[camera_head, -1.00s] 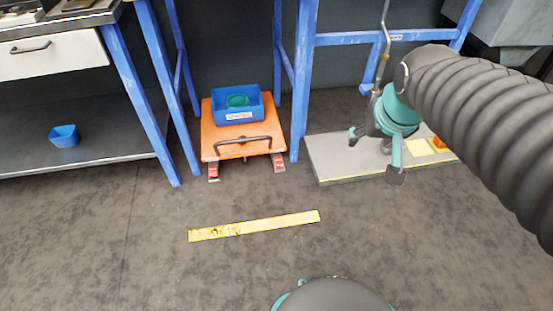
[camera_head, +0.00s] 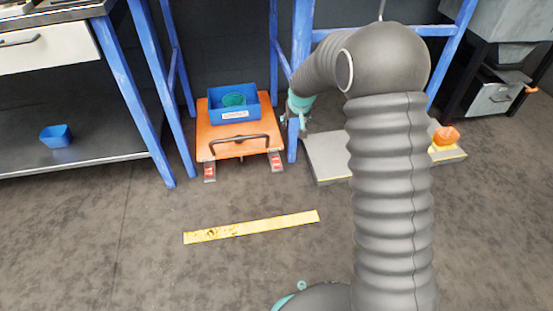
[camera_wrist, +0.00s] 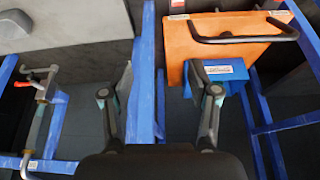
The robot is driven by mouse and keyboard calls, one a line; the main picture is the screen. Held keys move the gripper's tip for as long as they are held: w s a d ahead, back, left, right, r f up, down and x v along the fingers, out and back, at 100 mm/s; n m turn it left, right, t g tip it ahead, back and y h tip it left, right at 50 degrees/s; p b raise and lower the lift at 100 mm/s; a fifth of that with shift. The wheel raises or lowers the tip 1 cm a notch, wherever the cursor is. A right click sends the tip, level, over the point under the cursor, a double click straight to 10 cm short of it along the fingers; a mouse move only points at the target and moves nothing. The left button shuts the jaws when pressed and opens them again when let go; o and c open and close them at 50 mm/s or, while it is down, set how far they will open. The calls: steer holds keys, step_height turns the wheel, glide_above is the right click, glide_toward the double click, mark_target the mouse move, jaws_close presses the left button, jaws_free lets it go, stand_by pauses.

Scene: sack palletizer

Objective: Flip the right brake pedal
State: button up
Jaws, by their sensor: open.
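The orange cart (camera_head: 218,138) stands between blue frame legs, with a dark handle across its front. The right brake pedal (camera_head: 276,161) is a grey and red tab at its front right corner; the left brake pedal (camera_head: 209,172) matches it at the left. In the wrist view, turned about, the right pedal (camera_wrist: 178,6) is at the top edge, partly cut off. My gripper (camera_head: 293,120) is beside the cart's right side, near a blue leg and apart from the pedal. In the wrist view my gripper (camera_wrist: 163,78) is open and empty, the leg showing between its fingers.
A blue box (camera_head: 238,104) sits on the cart. The blue leg (camera_head: 299,75) stands close to my gripper. A grey platform (camera_head: 326,158) with an orange item (camera_head: 446,136) lies right. A yellow strip (camera_head: 250,227) marks open floor in front.

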steer(key=b, duration=0.1)
glide_toward(276, 159)
steer(key=shift+n, duration=0.3)
steer(key=b+x, duration=0.1)
steer(key=x, duration=0.7)
steer(key=shift+b, duration=0.3)
steer(key=shift+r, duration=0.1)
jaws_close()
steer(key=shift+w+f+g+b, duration=0.1)
steer(key=shift+f+g+b, duration=0.1)
steer(key=shift+g+b, duration=0.35)
steer(key=shift+a+r+g+b, duration=0.15)
steer(key=shift+g+b, duration=0.1)
steer(key=shift+b, duration=0.2)
